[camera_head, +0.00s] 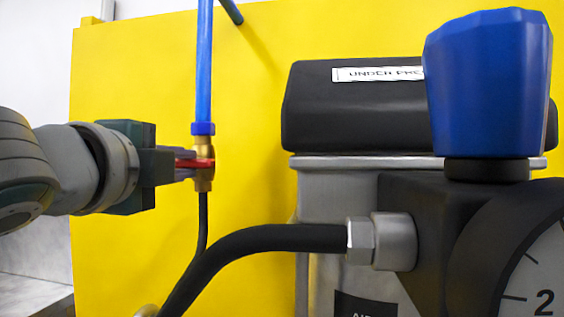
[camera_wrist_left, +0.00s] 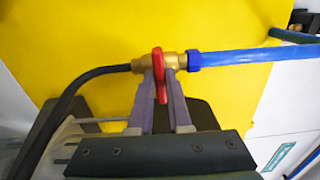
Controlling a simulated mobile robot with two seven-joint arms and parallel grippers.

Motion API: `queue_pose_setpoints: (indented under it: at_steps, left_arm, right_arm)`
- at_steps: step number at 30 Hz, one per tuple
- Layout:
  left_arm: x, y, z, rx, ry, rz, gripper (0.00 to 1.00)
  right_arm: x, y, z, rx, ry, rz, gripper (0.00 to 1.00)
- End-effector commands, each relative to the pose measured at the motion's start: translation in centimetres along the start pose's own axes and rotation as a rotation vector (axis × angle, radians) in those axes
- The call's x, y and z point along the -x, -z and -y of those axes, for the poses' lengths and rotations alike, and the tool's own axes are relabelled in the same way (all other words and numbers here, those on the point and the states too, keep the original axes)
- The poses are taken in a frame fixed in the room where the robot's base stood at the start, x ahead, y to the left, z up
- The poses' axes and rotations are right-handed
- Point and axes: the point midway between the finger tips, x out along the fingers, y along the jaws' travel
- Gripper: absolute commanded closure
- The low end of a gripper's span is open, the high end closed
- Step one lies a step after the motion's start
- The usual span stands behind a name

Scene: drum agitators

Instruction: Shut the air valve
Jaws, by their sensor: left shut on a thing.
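The air valve (camera_head: 204,177) is a small brass body in line between a blue hose above and a thin black hose below, in front of a yellow panel. Its red lever (camera_head: 188,163) points left, across the line of the hoses. My left gripper (camera_head: 193,164) comes in from the left and is shut on the red lever. In the left wrist view the lever (camera_wrist_left: 160,76) stands between the two grey fingers, across the brass body (camera_wrist_left: 174,62). The fingers hide part of the lever. My right gripper is not in view.
A blue knob (camera_head: 486,85) on a black regulator with a dial stands close at the right. A grey unit with a black top (camera_head: 350,110) is behind it. A thick black hose (camera_head: 260,238) curves below the valve. The blue hose (camera_head: 204,70) runs upward.

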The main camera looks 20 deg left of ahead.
Motion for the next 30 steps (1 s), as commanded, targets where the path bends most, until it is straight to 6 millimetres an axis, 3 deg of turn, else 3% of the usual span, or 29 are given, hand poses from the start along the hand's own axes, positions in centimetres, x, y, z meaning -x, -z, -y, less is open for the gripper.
queue_pose_setpoints:
  at_steps: [3, 4, 12, 21, 27, 30]
  left_arm:
    - [-0.1, -0.1, -0.3, -0.004, -0.009, 0.004, 1.0]
    - [-0.1, -0.1, -0.3, -0.003, -0.009, 0.004, 0.83]
    - [0.0, -0.1, -0.2, -0.001, -0.005, 0.002, 0.54]
    - [0.3, 0.0, -0.1, 0.0, -0.002, 0.0, 0.54]
    - [2.8, 0.1, -0.2, 0.0, -0.004, -0.003, 0.54]
    - [3.8, 0.0, 0.4, -0.001, -0.011, 0.001, 0.54]
  right_arm:
    - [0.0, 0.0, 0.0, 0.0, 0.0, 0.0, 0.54]
    - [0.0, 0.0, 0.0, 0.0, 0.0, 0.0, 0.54]
    - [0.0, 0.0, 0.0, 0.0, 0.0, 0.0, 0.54]
    - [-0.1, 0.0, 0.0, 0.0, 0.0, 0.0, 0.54]
    - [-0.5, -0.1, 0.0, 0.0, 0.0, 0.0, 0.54]
    - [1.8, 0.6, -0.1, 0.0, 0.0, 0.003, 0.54]
